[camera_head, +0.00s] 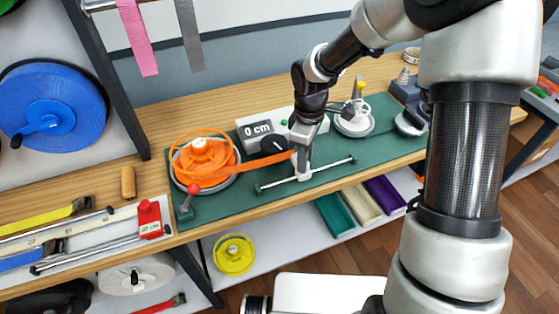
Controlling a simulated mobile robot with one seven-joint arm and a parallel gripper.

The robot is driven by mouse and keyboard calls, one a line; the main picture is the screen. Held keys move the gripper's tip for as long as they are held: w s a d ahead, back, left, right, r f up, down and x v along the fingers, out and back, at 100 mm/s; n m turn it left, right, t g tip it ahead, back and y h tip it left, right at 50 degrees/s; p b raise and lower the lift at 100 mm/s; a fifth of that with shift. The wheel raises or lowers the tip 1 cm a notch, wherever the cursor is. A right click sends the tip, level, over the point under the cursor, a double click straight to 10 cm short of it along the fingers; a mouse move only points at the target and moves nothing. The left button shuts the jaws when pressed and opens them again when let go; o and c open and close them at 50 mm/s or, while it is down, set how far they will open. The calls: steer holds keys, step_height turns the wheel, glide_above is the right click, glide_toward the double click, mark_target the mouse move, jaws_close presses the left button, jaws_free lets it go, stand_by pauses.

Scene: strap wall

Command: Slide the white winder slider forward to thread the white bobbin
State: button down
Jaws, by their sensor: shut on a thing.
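The white winder slider (304,177) sits on a thin metal rail (329,167) along the front of the green mat. My gripper (303,166) points down and is shut on the slider, though its fingers are small and partly merge with the white part. An orange strap (263,162) runs from the orange reel (204,159) on the left to the slider. The white bobbin (352,126) is behind and to the right of the slider, on the mat, with a yellow-tipped upright part over it. I cannot make out the strap's end at the slider.
A white counter box (257,129) reading "0 cm" stands behind the slider, close to my wrist. A red-knobbed lever (190,191) is at the mat's front left. Pink (138,38) and grey straps hang above. The mat (224,206) has bare room at front left.

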steer(key=w+d, duration=0.2)
steer(key=d, duration=0.2)
steer(key=w+d+p, duration=0.1)
steer(key=w+d, duration=0.1)
steer(key=d, duration=0.2)
steer(key=w+d+p, duration=0.1)
steer(key=w+d, duration=0.1)
steer(key=d, duration=0.2)
steer(key=shift+w+d, duration=0.1)
steer(key=shift+d, duration=0.35)
steer(key=c, duration=1.5)
jaws_free()
steer(key=shift+r+p, duration=0.55)
steer(key=shift+r, duration=8.2)
